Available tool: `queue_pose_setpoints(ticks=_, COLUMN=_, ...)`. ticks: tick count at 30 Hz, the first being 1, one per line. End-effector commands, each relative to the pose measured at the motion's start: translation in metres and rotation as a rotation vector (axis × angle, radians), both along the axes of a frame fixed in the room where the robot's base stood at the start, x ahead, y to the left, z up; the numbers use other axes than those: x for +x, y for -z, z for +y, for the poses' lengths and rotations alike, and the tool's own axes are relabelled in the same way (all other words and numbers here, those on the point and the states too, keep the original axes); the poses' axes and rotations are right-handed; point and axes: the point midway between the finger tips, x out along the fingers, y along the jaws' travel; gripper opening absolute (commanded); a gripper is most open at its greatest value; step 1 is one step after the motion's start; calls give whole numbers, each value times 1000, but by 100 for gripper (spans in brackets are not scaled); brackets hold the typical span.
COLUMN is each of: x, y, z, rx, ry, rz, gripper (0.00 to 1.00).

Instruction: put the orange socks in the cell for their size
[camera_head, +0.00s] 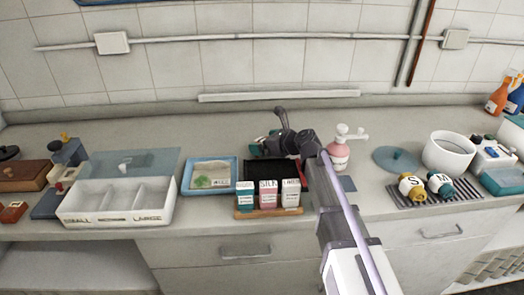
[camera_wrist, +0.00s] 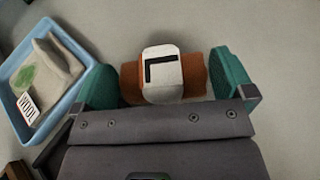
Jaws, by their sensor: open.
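The orange socks (camera_wrist: 195,75) are a roll with a white band that bears a black letter L, turned sideways. They lie on the grey counter in the wrist view. My gripper (camera_wrist: 166,78) is open, with one teal finger at each end of the roll and a gap on each side. In the head view my gripper (camera_head: 270,143) is over the back of the counter, and the socks are hidden there. The white box (camera_head: 118,217) at left has three cells, empty as far as I see. Its front reads SMALL at left and LARGE at right; the middle label is blurred.
A blue tray (camera_head: 209,190) stands between the box and several small cartons (camera_head: 268,194) on a wooden stand. A pink pump bottle (camera_head: 338,152) is right of my gripper. Yellow S socks (camera_head: 411,187) and teal M socks (camera_head: 440,184) lie on a striped mat at right.

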Motion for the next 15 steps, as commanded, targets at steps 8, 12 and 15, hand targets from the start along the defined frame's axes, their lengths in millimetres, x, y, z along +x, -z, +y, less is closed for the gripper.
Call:
queue_pose_setpoints(ticks=8, x=8, y=6, z=11, rx=-1, ry=0, rz=0, gripper=100)
queue_pose_setpoints(ticks=12, x=8, y=6, z=11, rx=-1, ry=0, rz=0, gripper=88)
queue_pose_setpoints(ticks=15, x=8, y=6, z=11, rx=-1, ry=0, rz=0, gripper=79)
